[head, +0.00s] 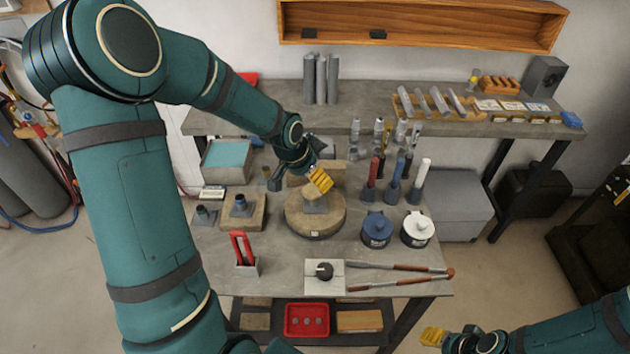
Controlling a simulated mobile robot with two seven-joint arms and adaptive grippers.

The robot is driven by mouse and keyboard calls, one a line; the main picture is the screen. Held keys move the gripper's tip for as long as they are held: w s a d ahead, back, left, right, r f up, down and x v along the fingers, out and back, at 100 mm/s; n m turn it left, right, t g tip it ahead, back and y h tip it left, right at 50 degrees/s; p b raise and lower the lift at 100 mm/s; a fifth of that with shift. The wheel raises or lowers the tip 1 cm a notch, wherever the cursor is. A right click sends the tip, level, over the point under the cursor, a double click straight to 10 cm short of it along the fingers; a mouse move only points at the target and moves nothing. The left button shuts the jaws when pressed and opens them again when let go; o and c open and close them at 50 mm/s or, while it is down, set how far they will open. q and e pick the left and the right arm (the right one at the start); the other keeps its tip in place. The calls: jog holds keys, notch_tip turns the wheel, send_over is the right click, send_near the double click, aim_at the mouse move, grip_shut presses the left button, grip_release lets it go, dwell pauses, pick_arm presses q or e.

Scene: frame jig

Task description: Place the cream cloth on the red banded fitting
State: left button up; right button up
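A tapered fitting with a red upper part (372,172) stands upright on the workbench, right of the round wooden stand (315,222). It is the likeliest red banded fitting, but a separate band is too small to make out. I cannot clearly pick out a cream cloth; a tan piece (333,170) lies behind my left gripper, and I cannot tell what it is. My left gripper (320,181), with yellow fingers, is over the round stand, left of the red fitting; its opening is unclear. My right gripper (432,336) is low at the front right, off the bench, apart from everything.
Blue (396,178) and white (422,180) tapered pieces stand next to the red one. Blue (376,231) and white (417,230) lidded pots stand in front.

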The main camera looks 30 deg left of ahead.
pick_arm(q)
jog(key=v, duration=0.6)
jog(key=shift+p, duration=0.4)
jog(key=shift+s+r, duration=0.1)
